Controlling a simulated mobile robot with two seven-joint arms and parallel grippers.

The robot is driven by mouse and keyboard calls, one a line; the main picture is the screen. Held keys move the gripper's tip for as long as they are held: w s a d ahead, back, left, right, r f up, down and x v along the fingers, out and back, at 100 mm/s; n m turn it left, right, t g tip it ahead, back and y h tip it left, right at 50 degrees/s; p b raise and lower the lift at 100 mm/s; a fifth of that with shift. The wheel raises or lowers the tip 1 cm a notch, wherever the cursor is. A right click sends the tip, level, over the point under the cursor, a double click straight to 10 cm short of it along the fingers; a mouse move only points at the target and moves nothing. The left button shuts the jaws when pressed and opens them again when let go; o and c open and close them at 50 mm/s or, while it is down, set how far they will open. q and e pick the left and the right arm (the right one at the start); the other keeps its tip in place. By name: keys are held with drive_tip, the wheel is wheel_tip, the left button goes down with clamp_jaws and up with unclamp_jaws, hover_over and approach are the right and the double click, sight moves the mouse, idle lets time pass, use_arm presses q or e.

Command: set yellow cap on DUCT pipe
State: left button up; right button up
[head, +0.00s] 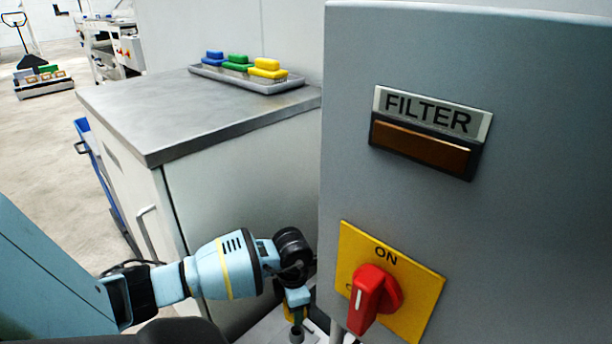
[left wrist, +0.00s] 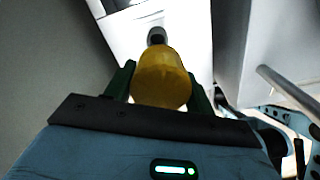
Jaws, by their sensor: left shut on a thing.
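My left gripper (head: 297,306) reaches down beside the grey cabinet in the head view. In the left wrist view its green fingers (left wrist: 162,82) are shut on the yellow cap (left wrist: 163,75). Just beyond the cap is a dark round pipe end (left wrist: 156,36) on a white surface. A grey pipe end (head: 297,335) also shows below the gripper in the head view. The cap looks apart from the pipe, but the exact gap is hard to tell. No DUCT label is readable. My right gripper is not in view.
The grey cabinet (head: 520,230) with a FILTER plate (head: 430,115) and a red switch (head: 368,298) stands close on the right. A metal-topped counter (head: 160,110) holds a tray (head: 240,80) of blue, green and yellow blocks. A grey bar (left wrist: 288,88) lies right of the gripper.

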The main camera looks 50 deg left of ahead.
use_arm(q)
drive_tip(key=shift+w+a+f+n, duration=0.25)
drive_tip(key=shift+a+n, duration=0.05)
drive_tip(key=shift+n, duration=0.1)
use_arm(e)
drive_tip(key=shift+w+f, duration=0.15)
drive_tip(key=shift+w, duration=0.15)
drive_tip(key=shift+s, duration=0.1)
use_arm(q)
wheel_tip(320, 180, down, 6)
drive_tip(key=b, duration=0.4)
drive_tip(key=shift+f+b, duration=0.5)
drive_tip(key=shift+f, duration=0.4)
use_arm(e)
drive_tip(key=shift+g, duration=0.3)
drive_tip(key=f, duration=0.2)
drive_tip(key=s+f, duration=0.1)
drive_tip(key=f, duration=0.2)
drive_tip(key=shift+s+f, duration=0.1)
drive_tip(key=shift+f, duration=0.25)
